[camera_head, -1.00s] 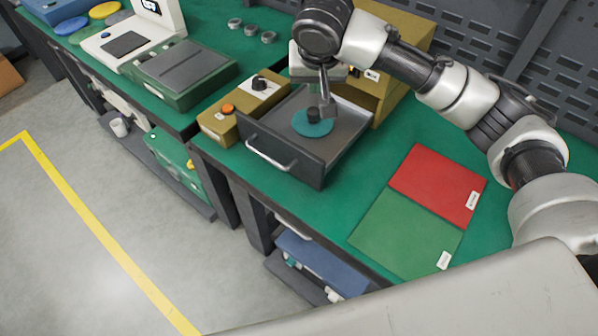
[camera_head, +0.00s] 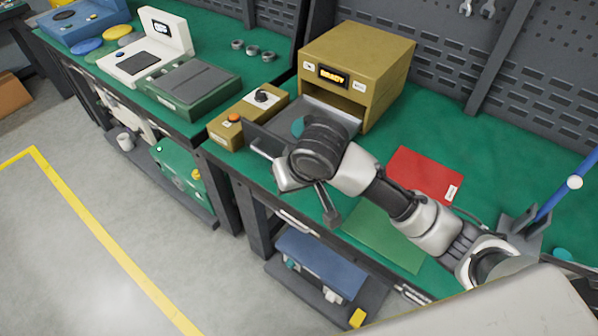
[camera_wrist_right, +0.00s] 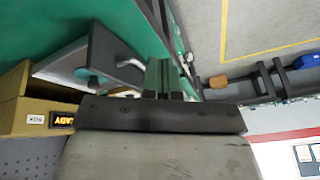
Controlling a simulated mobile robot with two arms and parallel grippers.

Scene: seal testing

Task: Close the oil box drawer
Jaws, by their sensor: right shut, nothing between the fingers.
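The oil box (camera_head: 350,65) is a mustard-yellow housing with a lit display. Its grey drawer (camera_head: 335,106) is pulled out toward the front, and a teal disc (camera_head: 298,127) lies inside it, partly hidden by my right wrist. The drawer's dark front panel (camera_head: 262,138) is largely covered by my arm. In the right wrist view the drawer front (camera_wrist_right: 104,48) and its bar handle (camera_wrist_right: 130,62) show left of the fingers, with the box (camera_wrist_right: 22,98) behind. My right gripper (camera_head: 329,208) is shut and empty in front of the drawer, apart from the handle. My left gripper is not in view.
A yellow control box (camera_head: 246,116) with an orange button and black knob stands left of the drawer. A red mat (camera_head: 425,172) and a green mat (camera_head: 385,238) lie right of it. A blue rod (camera_head: 560,197) stands at the far right.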

